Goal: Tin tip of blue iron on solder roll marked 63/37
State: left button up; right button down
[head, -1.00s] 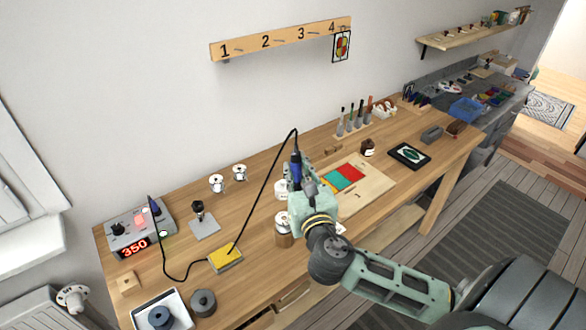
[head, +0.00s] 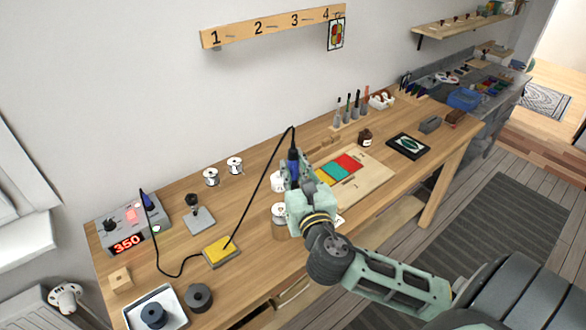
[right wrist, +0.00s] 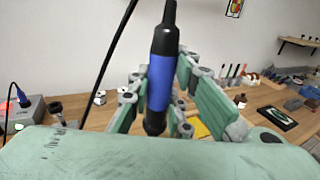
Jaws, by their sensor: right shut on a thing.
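My right gripper (head: 293,178) is shut on the blue iron (head: 293,166), above the middle of the bench. In the right wrist view the iron's blue grip (right wrist: 160,82) stands nearly upright between the fingers. Its tip is hidden behind the gripper. White-ended solder rolls stand on the bench: two at the back, one (head: 211,177) and another (head: 235,166); one (head: 277,181) close beside the gripper, partly hidden; and one (head: 279,211) on a brownish round base, left of the gripper. I cannot read the rolls' markings. My left gripper is not in view.
The iron's black cable (head: 262,178) arches from the iron down past the yellow sponge (head: 221,251). The station (head: 126,225) reads 350. An iron stand (head: 199,217) sits beside it. A board (head: 362,182) with red and teal panels lies right of the gripper.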

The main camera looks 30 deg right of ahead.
aim_at(294, 186)
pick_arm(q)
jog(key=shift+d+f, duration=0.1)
pick_arm(e)
jog(key=shift+f, duration=0.15)
jog(key=shift+f+b, duration=0.75)
jog(key=shift+f, duration=0.8)
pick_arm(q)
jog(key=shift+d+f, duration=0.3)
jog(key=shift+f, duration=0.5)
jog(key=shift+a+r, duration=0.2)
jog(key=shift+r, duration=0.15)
pick_arm(e)
jog(key=shift+r, duration=0.1)
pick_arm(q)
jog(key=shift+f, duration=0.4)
pick_arm(e)
jog(key=shift+f, duration=0.65)
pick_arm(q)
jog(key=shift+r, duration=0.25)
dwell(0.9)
